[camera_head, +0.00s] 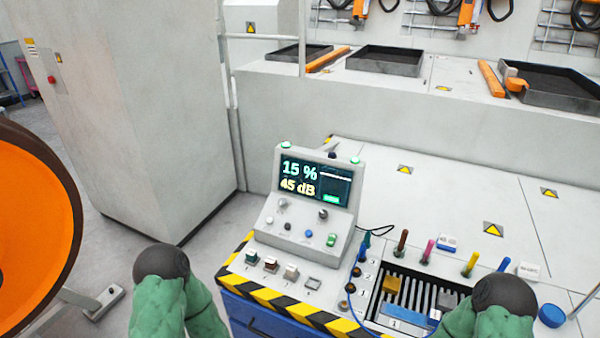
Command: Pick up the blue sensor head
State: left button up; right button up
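I cannot tell for sure which blue part is the sensor head. A small blue upright piece (362,247) with a dark cable stands just right of the console. A blue round piece (551,315) sits beside a thin rod at the lower right. A blue marker-like stick (503,266) stands behind the slotted tray. My two green arms come in from the bottom edge, each ending in a dark rounded part. No gripper fingers show.
A grey console (308,210) shows "15 %" and "45 dB". A slotted black tray (445,298) holds a yellow block (391,284). Brown, pink and yellow sticks stand behind it. An orange wheel (35,230) is at left. The pale bench top right of the console is mostly clear.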

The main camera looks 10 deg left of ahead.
aim_at(432, 318)
jog(key=z, duration=1.05)
jog(key=u, duration=0.3)
